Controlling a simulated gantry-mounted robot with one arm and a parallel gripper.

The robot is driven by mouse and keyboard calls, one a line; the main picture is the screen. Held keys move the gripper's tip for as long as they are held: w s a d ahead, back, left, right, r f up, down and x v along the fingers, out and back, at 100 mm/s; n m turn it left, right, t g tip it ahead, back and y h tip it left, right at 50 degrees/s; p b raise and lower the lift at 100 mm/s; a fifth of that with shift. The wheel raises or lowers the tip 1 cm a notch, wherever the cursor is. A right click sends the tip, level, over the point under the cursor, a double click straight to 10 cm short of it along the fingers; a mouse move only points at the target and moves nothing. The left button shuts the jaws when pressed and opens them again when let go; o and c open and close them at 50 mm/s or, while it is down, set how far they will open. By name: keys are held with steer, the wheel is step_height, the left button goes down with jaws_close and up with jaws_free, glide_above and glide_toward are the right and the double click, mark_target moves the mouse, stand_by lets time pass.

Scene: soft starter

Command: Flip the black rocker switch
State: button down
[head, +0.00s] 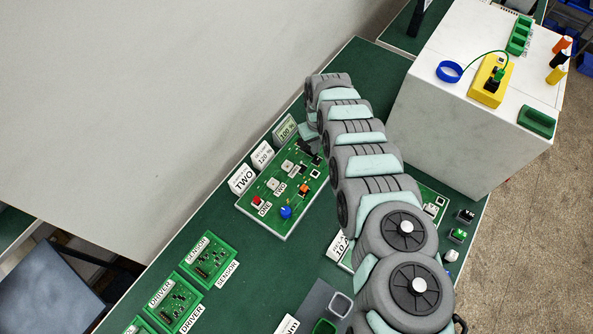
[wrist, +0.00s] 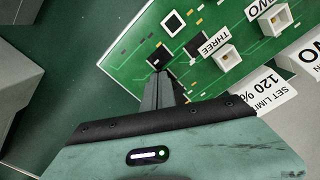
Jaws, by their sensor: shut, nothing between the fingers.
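My gripper (wrist: 160,78) is shut, with its grey fingers together and nothing held. In the wrist view, the fingertips are over the edge of a green circuit board (wrist: 131,52), close to a small black part (wrist: 157,57). Another dark part (wrist: 194,46) sits beside it, nearer the THREE label. I cannot tell which of these, if either, is the black rocker switch, or whether the fingers touch anything. In the head view, the arm reaches to the far right end of the same board (head: 270,222), and the fingers are small and dark against it.
White parts labelled ONE, TWO and THREE stand on the board, with a red button (head: 257,200), blue knob (head: 286,212) and orange part (head: 304,189). Sign cards (head: 242,179) line its back edge. A white cabinet (head: 460,120) stands to the right. Smaller boards (head: 178,302) lie front left.

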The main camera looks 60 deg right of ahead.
step_height(320, 180, up, 7)
steer(key=p, duration=0.6)
steer(key=shift+f, duration=0.1)
stand_by(0.5)
